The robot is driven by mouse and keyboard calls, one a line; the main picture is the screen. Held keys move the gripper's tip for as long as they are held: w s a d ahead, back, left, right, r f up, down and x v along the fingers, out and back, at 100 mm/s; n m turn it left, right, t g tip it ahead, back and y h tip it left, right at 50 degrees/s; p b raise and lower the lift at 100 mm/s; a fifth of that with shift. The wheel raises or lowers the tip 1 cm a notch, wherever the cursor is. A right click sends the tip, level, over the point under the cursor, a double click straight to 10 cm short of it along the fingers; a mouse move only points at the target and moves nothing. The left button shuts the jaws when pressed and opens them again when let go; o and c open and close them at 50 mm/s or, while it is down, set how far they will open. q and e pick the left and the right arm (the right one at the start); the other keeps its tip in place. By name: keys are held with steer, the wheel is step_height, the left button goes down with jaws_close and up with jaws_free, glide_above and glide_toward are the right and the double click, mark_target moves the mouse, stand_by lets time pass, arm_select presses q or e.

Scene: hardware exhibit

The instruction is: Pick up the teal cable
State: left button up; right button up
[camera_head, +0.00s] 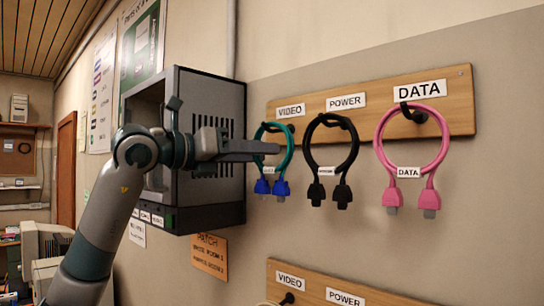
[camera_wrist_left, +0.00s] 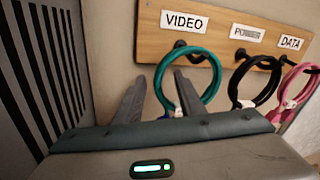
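The teal cable (camera_head: 286,160) is a coiled loop with blue connectors. It hangs from a hook under the VIDEO label on the wooden board, and it also shows in the left wrist view (camera_wrist_left: 212,80). My left gripper (camera_head: 277,148) reaches in from the left with its fingertips at the loop in the head view. In the left wrist view my left gripper (camera_wrist_left: 160,85) has its two fingers apart, with the left part of the loop showing between and beyond them. Whether they touch the cable I cannot tell. My right gripper is not in view.
A black cable (camera_head: 352,152) hangs under POWER and a pink cable (camera_head: 445,150) under DATA on the same board (camera_head: 461,100). A grey cabinet (camera_head: 215,100) is fixed to the wall close beside my left gripper. A second labelled board (camera_head: 320,290) is below.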

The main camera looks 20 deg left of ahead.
arm_select(q)
jaws_close()
steer(key=shift+r, duration=0.1)
stand_by(0.4)
steer(key=shift+r+b, duration=0.8)
steer(key=shift+r, duration=0.55)
steer(key=shift+s+a+r+b, duration=0.2)
steer(key=shift+s+r+b, duration=0.05)
steer(key=shift+b, duration=0.1)
steer(key=b+v, duration=0.5)
steer(key=v, duration=1.2)
steer(key=shift+s, duration=0.25)
